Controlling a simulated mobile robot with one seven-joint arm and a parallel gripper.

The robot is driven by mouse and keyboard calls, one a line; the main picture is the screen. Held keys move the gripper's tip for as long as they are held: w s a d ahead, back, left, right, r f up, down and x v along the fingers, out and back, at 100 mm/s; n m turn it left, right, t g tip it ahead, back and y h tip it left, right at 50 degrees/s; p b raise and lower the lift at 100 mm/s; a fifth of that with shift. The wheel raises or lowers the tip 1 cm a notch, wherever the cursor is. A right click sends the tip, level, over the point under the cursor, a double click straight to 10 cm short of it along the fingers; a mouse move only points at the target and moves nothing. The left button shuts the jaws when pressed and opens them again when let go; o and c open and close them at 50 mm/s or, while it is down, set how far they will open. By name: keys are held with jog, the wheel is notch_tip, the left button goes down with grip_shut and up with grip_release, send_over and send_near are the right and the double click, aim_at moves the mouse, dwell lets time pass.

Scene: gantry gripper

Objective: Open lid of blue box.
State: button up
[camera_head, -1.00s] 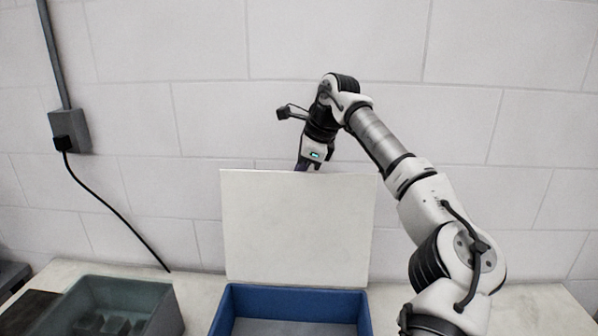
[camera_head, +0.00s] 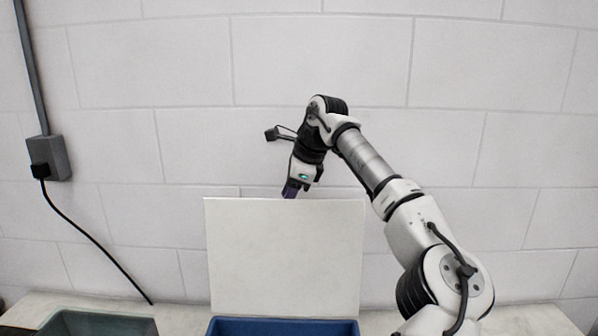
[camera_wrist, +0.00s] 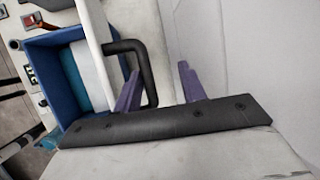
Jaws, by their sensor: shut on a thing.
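The blue box (camera_head: 285,327) is at the bottom of the head view, mostly cut off by the frame. Its white lid (camera_head: 285,255) stands up roughly vertical at the back of the box. My gripper (camera_head: 290,190) is at the lid's top edge, partly hidden behind it. In the wrist view, a black handle (camera_wrist: 148,78) sticks out from the lid, seen edge-on (camera_wrist: 93,40). The blue box wall (camera_wrist: 43,70) shows beyond the lid.
A grey-green bin (camera_head: 95,322) stands on the pale worktop (camera_head: 180,318) left of the box. A white block wall (camera_head: 450,120) rises close behind the lid. A socket (camera_head: 48,158) with a hanging black cable (camera_head: 95,245) is on the wall at left.

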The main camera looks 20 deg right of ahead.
jog(key=v, duration=1.2)
jog(key=shift+s+r, duration=0.2)
jog(key=shift+r, duration=0.05)
